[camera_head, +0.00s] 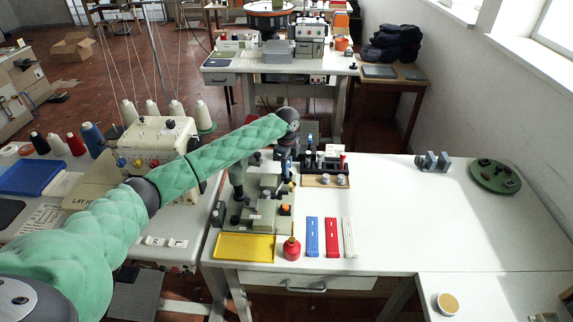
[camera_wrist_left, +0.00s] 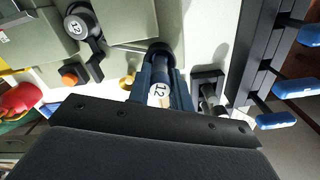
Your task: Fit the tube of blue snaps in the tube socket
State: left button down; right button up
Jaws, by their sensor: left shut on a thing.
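The blue strip-like tube (camera_head: 312,237) lies flat on the white table, beside a red tube (camera_head: 332,237) and a white tube (camera_head: 349,237). The grey-green press (camera_head: 262,208) stands to their left. I cannot make out which part of it is the tube socket. My left gripper (camera_head: 286,168) is over the press's back right side, well away from the tubes. In the left wrist view, my left gripper (camera_wrist_left: 160,85) is shut on a small dark round-headed piece (camera_wrist_left: 159,95) marked 12. Another dark piece marked 12 (camera_wrist_left: 77,27) shows on the press. My right gripper is not in view.
A yellow tray (camera_head: 245,248) and a red bulb bottle (camera_head: 291,249) stand at the front. A black rack (camera_head: 328,163) with coloured-handled tools and a tan board (camera_head: 313,181) lie behind the tubes. The table's middle right is clear, up to a grey clamp (camera_head: 433,162) and green disc (camera_head: 486,181).

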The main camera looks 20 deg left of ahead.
pick_arm(q)
jog(key=shift+f, duration=0.25)
jog(key=c, duration=1.3)
grip_release()
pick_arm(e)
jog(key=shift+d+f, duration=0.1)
pick_arm(q)
jog(key=shift+o, duration=0.2)
jog(key=shift+r, duration=0.5)
notch_tip(320, 180, up, 2)
jog(key=shift+r+b, duration=0.2)
jog(key=shift+b, duration=0.45)
notch_tip(320, 180, up, 8)
jog(key=shift+f+b, duration=0.25)
jog(key=shift+b, duration=0.75)
jog(key=shift+r, duration=0.9)
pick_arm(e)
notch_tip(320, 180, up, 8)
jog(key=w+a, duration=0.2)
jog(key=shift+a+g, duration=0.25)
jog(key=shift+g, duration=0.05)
